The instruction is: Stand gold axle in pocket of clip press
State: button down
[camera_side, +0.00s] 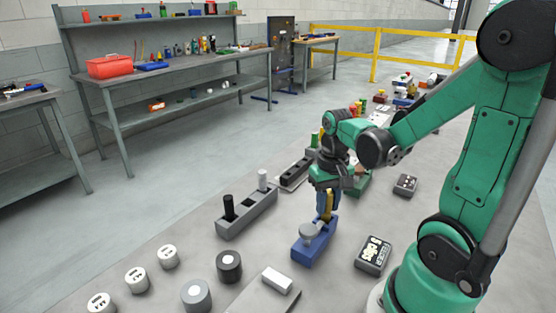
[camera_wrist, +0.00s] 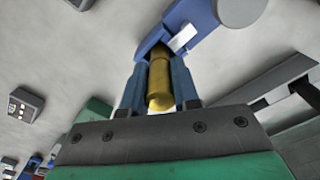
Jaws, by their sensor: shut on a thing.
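My gripper (camera_wrist: 160,72) is shut on the gold axle (camera_wrist: 160,88), which lies between its two blue fingers in the wrist view. In the side view the gold axle (camera_side: 328,204) is held upright, low over the back end of the clip press (camera_side: 314,250). The press is a blue block with a grey round knob on top. In the wrist view the press (camera_wrist: 205,22) is at the top, and the axle's far end is close to it. I cannot tell whether the axle's lower end is inside the pocket, as the fingers and press hide it.
A grey holder (camera_side: 250,217) with a black and a white peg stands left of the press. A dark keypad box (camera_side: 373,254) lies to its right. Cylinders, including a black one (camera_side: 229,266), stand in front left. A flat plate with a white block (camera_side: 277,282) lies in front.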

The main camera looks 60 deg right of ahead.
jog(key=shift+f, duration=0.25)
dwell(0.5)
jog(key=shift+c, duration=0.5)
grip_release()
jog(key=shift+r, duration=3.5)
